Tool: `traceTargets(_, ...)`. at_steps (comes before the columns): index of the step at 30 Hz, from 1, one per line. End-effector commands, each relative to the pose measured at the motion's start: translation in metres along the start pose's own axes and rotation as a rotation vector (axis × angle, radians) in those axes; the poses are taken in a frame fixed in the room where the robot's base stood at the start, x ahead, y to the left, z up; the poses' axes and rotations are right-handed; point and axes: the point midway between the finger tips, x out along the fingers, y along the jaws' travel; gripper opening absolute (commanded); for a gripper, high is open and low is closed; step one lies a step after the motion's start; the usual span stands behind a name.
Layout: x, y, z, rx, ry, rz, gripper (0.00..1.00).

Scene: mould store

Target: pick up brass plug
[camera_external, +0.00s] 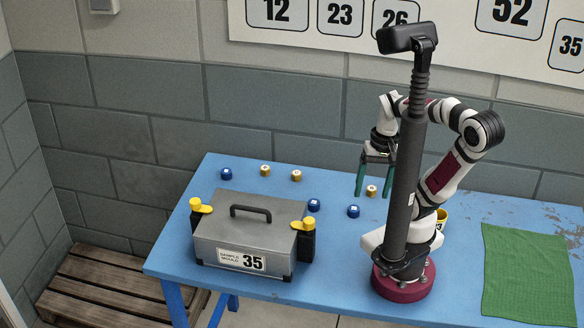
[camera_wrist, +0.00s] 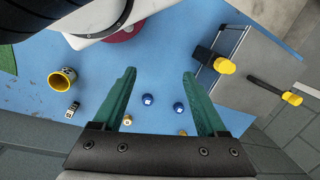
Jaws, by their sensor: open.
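Three brass plugs lie on the blue table. One brass plug (camera_external: 371,190) is at the right of the group, and it also shows in the wrist view (camera_wrist: 127,119) beside the left finger. The wrist view also shows both fingers (camera_wrist: 159,74), apart.
Blue plugs (camera_external: 353,211) (camera_external: 314,204) (camera_external: 227,173) lie near the brass ones. A grey case (camera_external: 222,230) marked 35, with yellow-topped side clamps, stands at front left. A yellow cup (camera_wrist: 62,78) stands near my base, beside a small black-and-white block (camera_wrist: 72,109). A green cloth (camera_external: 527,275) lies right.

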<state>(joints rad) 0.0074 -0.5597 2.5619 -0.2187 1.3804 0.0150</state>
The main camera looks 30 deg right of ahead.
Motion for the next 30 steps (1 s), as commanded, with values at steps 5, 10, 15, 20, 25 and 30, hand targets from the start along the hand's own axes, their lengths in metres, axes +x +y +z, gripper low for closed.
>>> traceTargets(5, 0.000, 0.000, 0.000, -0.001, 0.000, 0.000, 0.75)
traceTargets(10, 0.009, 0.018, -0.015, -0.136, -0.055, 0.166, 0.75)
traceTargets(15, 0.034, 0.058, -0.086, -0.680, -0.247, 0.674, 0.75)
traceTargets(20, 0.081, 0.051, -0.170, -1.316, -0.472, 1.107, 0.75)
traceTargets(25, 0.138, 0.026, -0.214, -1.774, -0.640, 1.347, 0.75)
traceTargets(30, 0.158, 0.026, -0.228, -1.891, -0.684, 1.400, 0.75)
